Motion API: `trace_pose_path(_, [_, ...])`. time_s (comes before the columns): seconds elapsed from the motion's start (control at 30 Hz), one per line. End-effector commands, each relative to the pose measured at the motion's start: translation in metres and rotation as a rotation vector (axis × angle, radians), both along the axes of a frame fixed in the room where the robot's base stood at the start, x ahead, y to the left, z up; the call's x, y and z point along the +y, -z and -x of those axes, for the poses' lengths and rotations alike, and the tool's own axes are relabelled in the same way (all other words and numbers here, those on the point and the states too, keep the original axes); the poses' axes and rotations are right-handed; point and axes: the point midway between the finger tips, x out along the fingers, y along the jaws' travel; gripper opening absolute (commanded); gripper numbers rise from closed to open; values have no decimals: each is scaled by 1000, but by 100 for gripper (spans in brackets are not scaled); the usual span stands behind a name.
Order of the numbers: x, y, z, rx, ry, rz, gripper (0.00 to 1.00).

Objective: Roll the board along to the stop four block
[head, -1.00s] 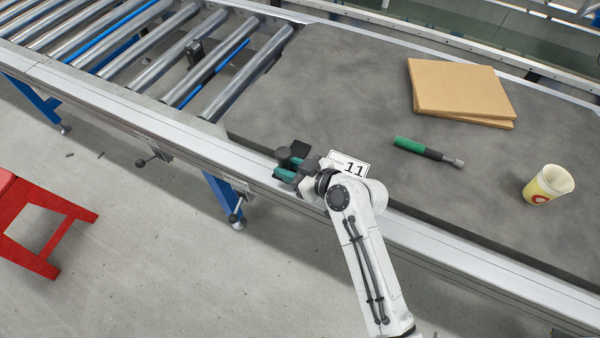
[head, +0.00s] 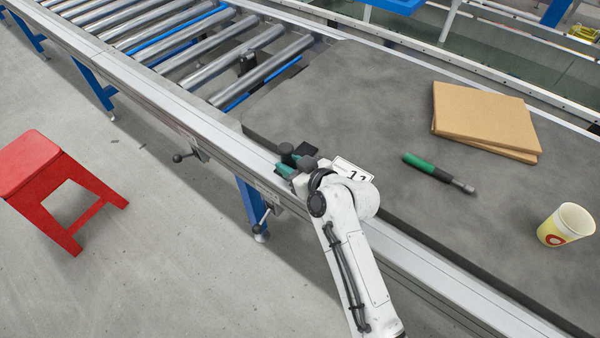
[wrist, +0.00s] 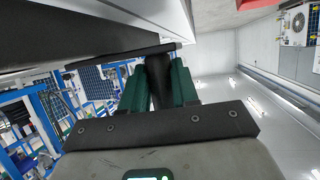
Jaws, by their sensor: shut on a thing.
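The board (head: 330,110) is a dark grey slab lying on the roller conveyor, its left edge short of the bare rollers. My gripper (head: 294,163) is at the board's near left edge, beside the white number plate marked 11 (head: 352,169). In the wrist view my gripper (wrist: 159,85) has its green fingers shut on a dark knob or handle (wrist: 158,75) below a dark bar. The arm hides part of the near edge. I cannot make out a stop four block in these views.
Several steel rollers (head: 215,45) lie bare to the left. On the board are brown cardboard sheets (head: 485,115), a green-handled tool (head: 438,173) and a yellow cup (head: 566,225). A side rail (head: 150,100) runs along the near side. A red stool (head: 35,165) stands on the floor at left.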

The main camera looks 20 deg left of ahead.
Motion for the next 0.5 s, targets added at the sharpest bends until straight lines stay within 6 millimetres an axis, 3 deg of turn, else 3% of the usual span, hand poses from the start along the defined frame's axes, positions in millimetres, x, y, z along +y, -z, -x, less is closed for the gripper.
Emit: trace_pose_path(0.5, [47,2,-15,-1,0,0,0])
